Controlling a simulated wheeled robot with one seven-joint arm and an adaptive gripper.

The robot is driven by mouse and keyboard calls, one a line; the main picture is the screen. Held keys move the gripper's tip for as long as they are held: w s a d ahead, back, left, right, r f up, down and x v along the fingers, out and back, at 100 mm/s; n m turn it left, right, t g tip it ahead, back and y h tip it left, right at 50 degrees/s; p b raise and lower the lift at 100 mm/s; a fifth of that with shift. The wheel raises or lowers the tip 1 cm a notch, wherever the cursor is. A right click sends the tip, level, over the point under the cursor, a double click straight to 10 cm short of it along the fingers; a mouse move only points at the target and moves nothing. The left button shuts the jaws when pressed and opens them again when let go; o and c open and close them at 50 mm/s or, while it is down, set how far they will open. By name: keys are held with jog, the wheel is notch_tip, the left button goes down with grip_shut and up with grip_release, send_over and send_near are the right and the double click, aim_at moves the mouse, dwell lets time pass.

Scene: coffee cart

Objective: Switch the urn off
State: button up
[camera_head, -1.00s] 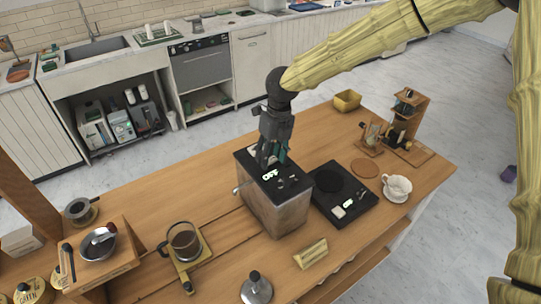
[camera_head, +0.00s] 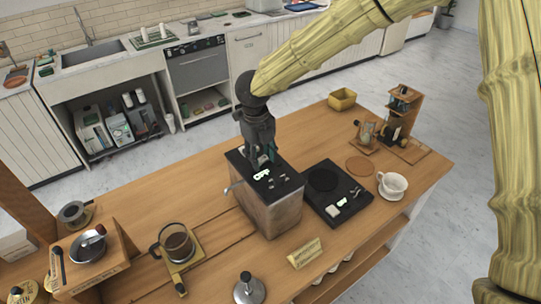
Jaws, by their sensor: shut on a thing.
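The urn (camera_head: 270,211) is a metal box with a black top, standing mid-counter. Its top carries a lit white "OFF" label (camera_head: 262,174) and small controls (camera_head: 282,180) to the right of it. My gripper (camera_head: 260,163) points down at the rear part of the urn's top, just behind the label. Its fingers look dark and close together, with a teal part between or beside them. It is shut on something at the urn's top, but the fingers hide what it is. A small lever or spout sticks out at the urn's left side.
A black hot plate or scale (camera_head: 337,193) stands right of the urn, with a white cup on a saucer (camera_head: 392,186) beyond it. A glass carafe (camera_head: 178,245) stands to the left. A small wooden sign (camera_head: 305,253) and a metal tamper-like piece (camera_head: 249,289) are in front.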

jog(key=shift+o, duration=0.2)
jog(key=shift+s+a+f, duration=0.15)
jog(key=shift+a+f, duration=0.15)
jog(key=shift+a, duration=0.05)
